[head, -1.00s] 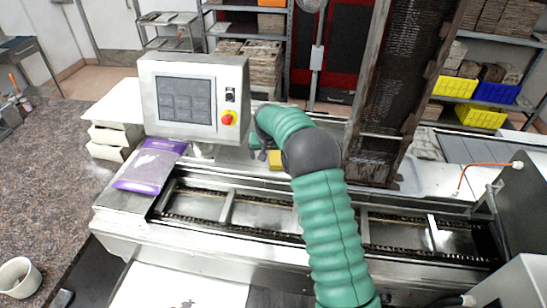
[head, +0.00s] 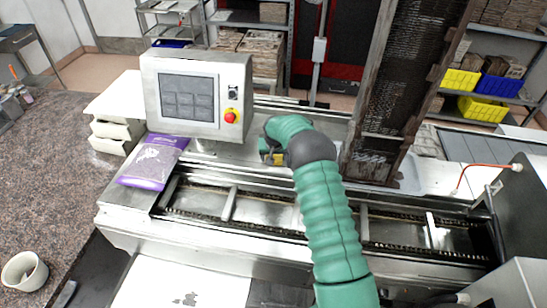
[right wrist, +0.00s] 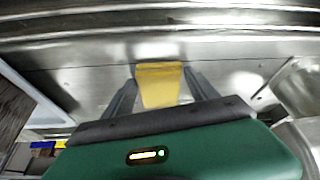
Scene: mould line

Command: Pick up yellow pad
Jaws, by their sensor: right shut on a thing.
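The yellow pad (right wrist: 160,84) sits between the two dark fingers of my right gripper (right wrist: 161,92) in the right wrist view. The fingers are shut on it. My left gripper is not in view.
A control panel (head: 190,98) stands left of my right gripper. A tall dark rack (head: 398,100) rises close on the right. The chain conveyor (head: 262,212) runs in front. A purple bag (head: 153,163) lies at its left end.

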